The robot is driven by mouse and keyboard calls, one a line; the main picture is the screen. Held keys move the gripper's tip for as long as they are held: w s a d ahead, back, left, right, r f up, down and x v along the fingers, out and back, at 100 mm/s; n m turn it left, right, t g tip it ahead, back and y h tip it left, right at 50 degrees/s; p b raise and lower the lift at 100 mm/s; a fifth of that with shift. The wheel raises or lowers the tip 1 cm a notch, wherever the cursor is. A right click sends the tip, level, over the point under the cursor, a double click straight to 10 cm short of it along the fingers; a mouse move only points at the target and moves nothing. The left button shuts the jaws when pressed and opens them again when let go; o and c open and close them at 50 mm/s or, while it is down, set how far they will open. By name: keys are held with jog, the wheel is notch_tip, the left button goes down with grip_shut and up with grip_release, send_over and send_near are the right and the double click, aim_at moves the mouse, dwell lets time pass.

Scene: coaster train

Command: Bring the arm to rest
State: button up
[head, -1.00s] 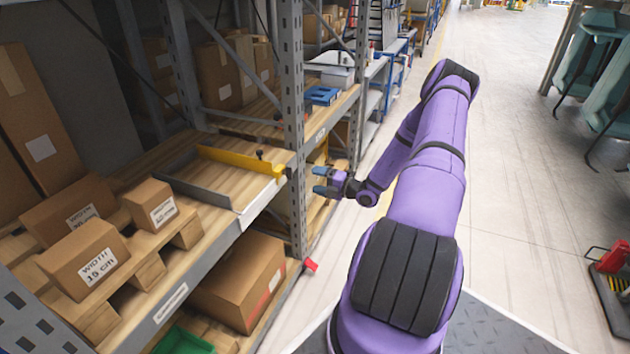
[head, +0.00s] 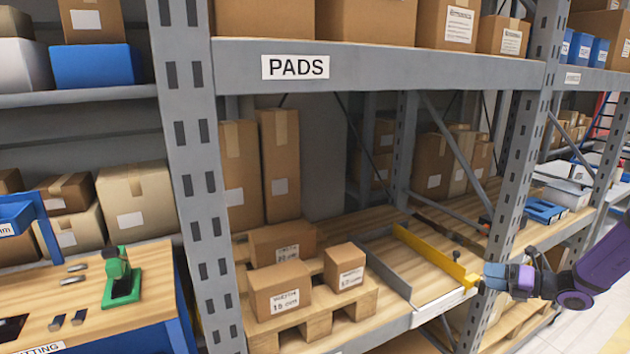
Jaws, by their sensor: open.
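My gripper (head: 486,285) is at the right of the head view, on the end of my purple arm (head: 600,262). It points left, in front of the rack upright and close to the end of the yellow rail. The jaws are open and I see nothing between them. From this angle I cannot tell how far the fingers are from the rail or the upright. Most of my arm is outside the right edge of the view.
A grey rack labelled PADS (head: 295,66) fills the middle. Its shelf holds a small pallet (head: 318,320) with boxes and a tray with a yellow rail (head: 430,255). A workbench with a green tool (head: 120,280) stands at left. Floor shows at lower right.

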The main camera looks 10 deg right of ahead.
jog(key=s+a+r+n+g+h, duration=0.2)
jog(key=s+a+r+n+g, duration=0.25)
jog(key=a+r+n, duration=0.55)
jog(key=s+a+r+n+g+h, duration=0.2)
jog(key=s+a+r+n+g, duration=0.25)
jog(key=a+r+n, duration=0.6)
jog(key=s+a+r+n+t+h, duration=0.1)
jog(key=s+a+r+n+h, duration=0.1)
jog(key=s+r+n, duration=0.4)
jog(key=s+a+r+n+t+h, duration=0.2)
jog(key=s+r+n+h, duration=0.3)
jog(key=s+n, duration=0.6)
jog(key=s+r, duration=0.1)
jog(key=s, duration=0.2)
jog(key=shift+s+a, duration=0.15)
jog(key=shift+a, duration=0.2)
